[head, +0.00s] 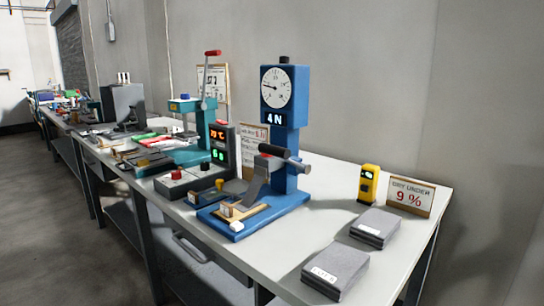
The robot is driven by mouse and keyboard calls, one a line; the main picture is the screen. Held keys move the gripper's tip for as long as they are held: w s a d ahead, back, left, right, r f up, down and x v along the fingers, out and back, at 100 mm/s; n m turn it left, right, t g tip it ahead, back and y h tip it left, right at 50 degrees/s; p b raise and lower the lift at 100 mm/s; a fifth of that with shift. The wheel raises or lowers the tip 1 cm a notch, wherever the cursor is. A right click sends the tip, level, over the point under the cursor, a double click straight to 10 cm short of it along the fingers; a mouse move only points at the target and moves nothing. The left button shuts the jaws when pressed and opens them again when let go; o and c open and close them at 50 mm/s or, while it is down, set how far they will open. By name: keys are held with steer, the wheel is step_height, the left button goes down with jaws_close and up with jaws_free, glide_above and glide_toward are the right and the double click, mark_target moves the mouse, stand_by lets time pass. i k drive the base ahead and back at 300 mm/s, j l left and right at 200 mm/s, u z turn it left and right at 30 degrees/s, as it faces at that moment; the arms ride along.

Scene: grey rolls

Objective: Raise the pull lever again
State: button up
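A blue test stand (285,140) stands on the bench, with a round white dial (277,88) and a display reading 4 N. A lever with a dark cylindrical grip (272,150) sits at the middle of its column, joined to a grey rod end at the right. The grip lies nearly level. Behind, a teal press (190,115) has a long upright lever with a red grip (212,53). Which lever is the pull lever I cannot tell for certain. My gripper is not in view.
The grey bench (330,185) runs along the wall. Two grey blocks (374,228) (335,271), a yellow meter (368,184) and a sign reading 9 % (410,197) stand at its right end. A heater box (223,148) and a button box (186,180) crowd the left. Open floor lies left.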

mark_target(284, 154)
steer(key=l+z, duration=0.45)
steer(key=i+l+z, duration=0.1)
steer(key=l+z, duration=0.35)
steer(key=l, duration=0.15)
